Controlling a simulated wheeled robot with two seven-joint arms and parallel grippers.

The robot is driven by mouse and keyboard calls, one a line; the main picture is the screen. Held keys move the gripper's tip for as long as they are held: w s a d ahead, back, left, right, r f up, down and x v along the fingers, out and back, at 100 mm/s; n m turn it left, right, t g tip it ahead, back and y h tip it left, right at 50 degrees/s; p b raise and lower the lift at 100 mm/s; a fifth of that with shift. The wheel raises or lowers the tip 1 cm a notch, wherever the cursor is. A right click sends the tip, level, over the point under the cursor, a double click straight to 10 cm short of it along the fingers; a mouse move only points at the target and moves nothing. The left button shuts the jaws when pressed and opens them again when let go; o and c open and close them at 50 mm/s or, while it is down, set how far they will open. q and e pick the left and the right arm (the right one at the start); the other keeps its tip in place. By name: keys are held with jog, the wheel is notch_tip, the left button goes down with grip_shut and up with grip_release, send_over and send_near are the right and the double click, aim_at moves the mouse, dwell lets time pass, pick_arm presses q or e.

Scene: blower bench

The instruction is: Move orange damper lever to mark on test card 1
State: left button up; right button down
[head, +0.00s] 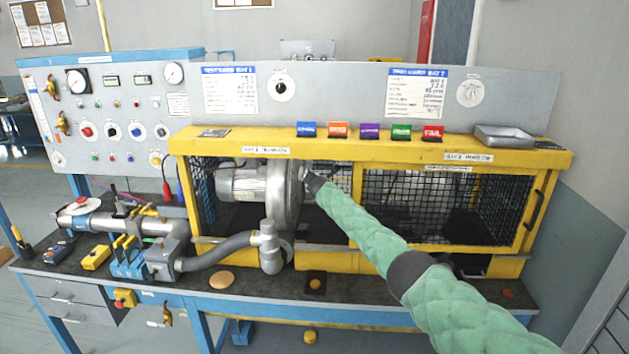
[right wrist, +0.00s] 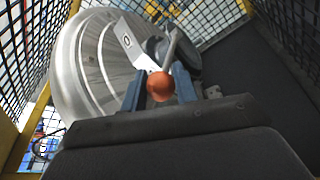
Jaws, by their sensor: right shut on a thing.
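The orange damper lever shows its round orange knob (right wrist: 160,86) and a grey rod above it in the right wrist view. My right gripper (right wrist: 159,90) is shut on the lever, with a blue finger on each side of the knob. In the head view my green-sleeved right arm reaches into the left bay of the yellow cage, beside the silver blower (head: 284,197); the lever is hidden there. Test card 1 (head: 230,90) is on the back panel above this bay; its small print is unreadable. I cannot make out the lever's scale marks. My left gripper is not in view.
The yellow cage frame (head: 352,205) and mesh surround the right arm's end. A grey hose (head: 215,252) and pipework crowd the bench's left side.

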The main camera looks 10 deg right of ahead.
jog(key=shift+a+f, duration=0.15)
jog(key=c, duration=1.2)
grip_release()
jog(key=shift+o, duration=0.5)
jog(key=shift+a, duration=0.1)
jog(key=shift+s, duration=0.1)
